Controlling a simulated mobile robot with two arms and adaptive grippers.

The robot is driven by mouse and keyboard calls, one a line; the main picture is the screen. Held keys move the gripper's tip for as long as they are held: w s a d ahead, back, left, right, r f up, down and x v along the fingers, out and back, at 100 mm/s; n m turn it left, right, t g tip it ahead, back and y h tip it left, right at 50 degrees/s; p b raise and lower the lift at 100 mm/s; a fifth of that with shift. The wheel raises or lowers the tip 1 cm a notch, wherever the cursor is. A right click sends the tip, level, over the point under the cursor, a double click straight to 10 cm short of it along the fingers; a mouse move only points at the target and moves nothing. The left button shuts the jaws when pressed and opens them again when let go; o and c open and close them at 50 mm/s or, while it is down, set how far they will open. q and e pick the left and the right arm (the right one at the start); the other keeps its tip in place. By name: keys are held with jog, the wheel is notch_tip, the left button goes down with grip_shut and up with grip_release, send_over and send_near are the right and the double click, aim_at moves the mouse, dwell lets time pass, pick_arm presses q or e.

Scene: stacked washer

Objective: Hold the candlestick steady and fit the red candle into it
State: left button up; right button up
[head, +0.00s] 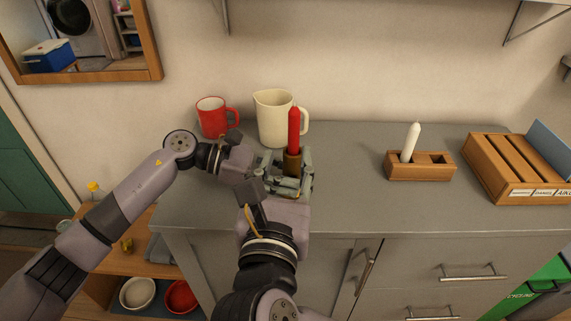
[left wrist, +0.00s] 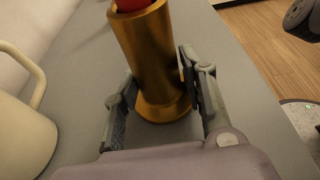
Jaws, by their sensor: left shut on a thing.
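The red candle (head: 294,130) stands upright at the mouth of the brass candlestick (head: 292,162); how deep it sits is hidden. In the left wrist view the candlestick (left wrist: 152,55) stands on the counter between the fingers of my left gripper (left wrist: 160,100), with the candle's red lower end (left wrist: 132,4) at its top. My left gripper (head: 290,182) reaches in from the left, shut on the candlestick low down. My right gripper (head: 288,172) comes from the front, close to the candlestick. The fingers overlap in the head view, so its opening is unclear.
A cream pitcher (head: 272,122) stands just behind the candlestick, with a red mug (head: 211,118) to its left. A wooden holder (head: 432,172) with a white candle (head: 411,141) and a wooden organizer (head: 520,175) stand at right. The counter (head: 350,190) is clear between.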

pick_arm(q)
jog(key=shift+s+f, duration=0.1)
jog(key=shift+f, duration=0.3)
jog(key=o, duration=0.8)
jog(key=shift+o, duration=0.6)
jog(key=shift+r, duration=0.25)
jog(key=shift+a, duration=0.15)
